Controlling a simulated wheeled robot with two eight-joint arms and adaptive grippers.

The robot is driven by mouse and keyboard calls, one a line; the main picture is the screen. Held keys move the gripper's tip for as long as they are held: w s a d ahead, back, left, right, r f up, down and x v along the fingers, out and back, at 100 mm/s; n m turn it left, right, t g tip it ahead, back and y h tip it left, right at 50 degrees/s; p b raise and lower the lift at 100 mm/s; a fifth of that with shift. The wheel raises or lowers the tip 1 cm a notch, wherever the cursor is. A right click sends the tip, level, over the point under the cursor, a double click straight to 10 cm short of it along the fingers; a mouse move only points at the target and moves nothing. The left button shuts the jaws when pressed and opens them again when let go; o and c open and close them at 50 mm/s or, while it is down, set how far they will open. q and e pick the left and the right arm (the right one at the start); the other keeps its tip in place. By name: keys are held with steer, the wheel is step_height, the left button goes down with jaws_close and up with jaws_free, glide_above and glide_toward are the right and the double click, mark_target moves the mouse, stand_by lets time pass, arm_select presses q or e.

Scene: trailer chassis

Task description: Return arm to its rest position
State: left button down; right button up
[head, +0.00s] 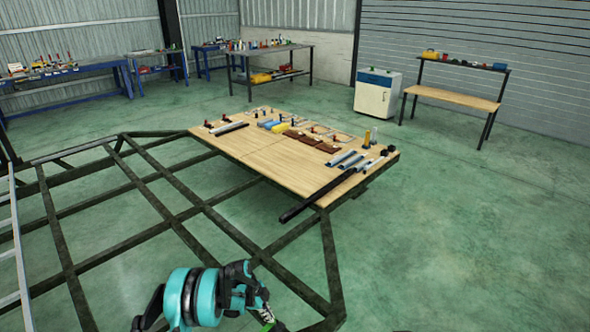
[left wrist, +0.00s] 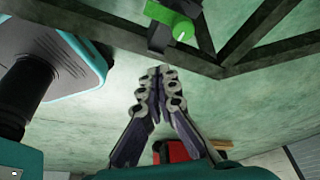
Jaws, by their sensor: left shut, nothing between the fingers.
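My left arm comes in at the bottom of the head view, teal and black. Its left gripper (head: 268,318) is near the bottom edge, over the front of the dark trailer chassis (head: 205,207). In the left wrist view the fingers of the left gripper (left wrist: 160,75) are together with nothing between them. A green and dark clamp-like part (left wrist: 177,24) is just beyond the fingertips, by the chassis bars (left wrist: 262,32); I cannot tell whether the fingers touch it. My right gripper is in neither view.
A wooden board (head: 232,143) with tools and parts lies on the chassis. A long black bar (head: 318,200) overhangs its front edge. Workbenches (head: 272,52) and a white cabinet (head: 373,98) stand at the back. Green floor (head: 480,230) is clear at right.

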arm_select(q)
steer(key=s+a+r+n+t+y, duration=0.1)
steer(key=s+r+n, duration=0.15)
steer(key=r, duration=0.65)
steer(key=s+a+r+n+t, duration=0.1)
steer(key=s+r+n, duration=0.15)
steer(key=r, duration=0.55)
steer(key=s+a+r+n+t+y, duration=0.15)
steer(key=r+n, duration=0.25)
steer(key=r, duration=0.5)
steer(key=s+a+r+n+t, duration=0.1)
steer(key=s+r+n, duration=0.1)
steer(key=s, duration=0.4)
steer(key=s+a+r+n+t+y, duration=0.1)
steer(key=s+r+n, duration=0.2)
steer(key=s, duration=0.4)
steer(key=s+r+n+t, duration=0.2)
steer(key=s+r+n, duration=0.1)
steer(key=s+n, duration=0.2)
steer(key=shift+s+a, duration=0.4)
steer(key=shift+s, duration=0.85)
